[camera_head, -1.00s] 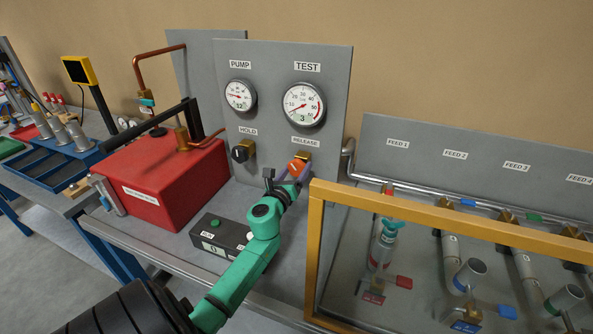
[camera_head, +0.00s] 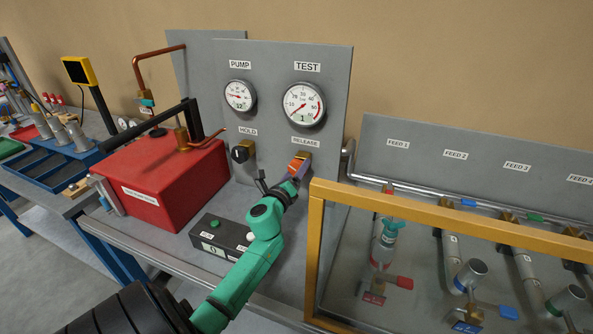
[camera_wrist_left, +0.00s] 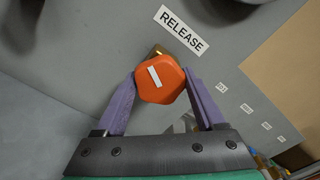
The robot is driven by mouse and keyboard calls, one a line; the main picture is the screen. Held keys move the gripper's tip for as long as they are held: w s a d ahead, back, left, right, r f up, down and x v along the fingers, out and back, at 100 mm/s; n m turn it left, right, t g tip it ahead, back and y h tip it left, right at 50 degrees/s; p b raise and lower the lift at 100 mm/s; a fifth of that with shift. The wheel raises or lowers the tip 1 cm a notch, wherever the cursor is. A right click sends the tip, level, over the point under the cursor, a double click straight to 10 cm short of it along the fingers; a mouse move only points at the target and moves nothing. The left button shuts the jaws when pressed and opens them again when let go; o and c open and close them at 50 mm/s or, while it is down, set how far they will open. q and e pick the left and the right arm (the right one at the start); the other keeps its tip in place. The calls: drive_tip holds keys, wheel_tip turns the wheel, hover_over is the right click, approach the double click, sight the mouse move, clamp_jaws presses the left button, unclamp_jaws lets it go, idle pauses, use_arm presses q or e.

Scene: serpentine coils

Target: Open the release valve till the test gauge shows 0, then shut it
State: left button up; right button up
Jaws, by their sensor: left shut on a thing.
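The orange release valve knob (camera_head: 297,164) sits on a brass fitting under the RELEASE label on the grey panel. My left gripper (camera_head: 294,172) is shut on it. In the left wrist view, the purple fingers of the gripper (camera_wrist_left: 160,79) stand on both sides of the hexagonal knob (camera_wrist_left: 158,83), whose white mark lies tilted relative to the RELEASE label (camera_wrist_left: 181,29). The test gauge (camera_head: 303,104) has its needle low on the scale, and its digital readout looks like 1. My right gripper is in neither view.
The black hold valve knob (camera_head: 241,153) and the pump gauge (camera_head: 239,96) are left of the release valve. A red tank (camera_head: 165,183) and a small button box (camera_head: 222,236) stand on the bench. A yellow-framed clear guard (camera_head: 430,222) is close on the right.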

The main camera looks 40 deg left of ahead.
use_arm(q)
drive_tip(key=o, duration=1.3)
drive_tip(key=shift+o, duration=0.2)
drive_tip(key=b+v, duration=0.3)
drive_tip(key=v, duration=1.1)
drive_tip(key=shift+s+d, duration=0.2)
drive_tip(key=shift+s, duration=0.05)
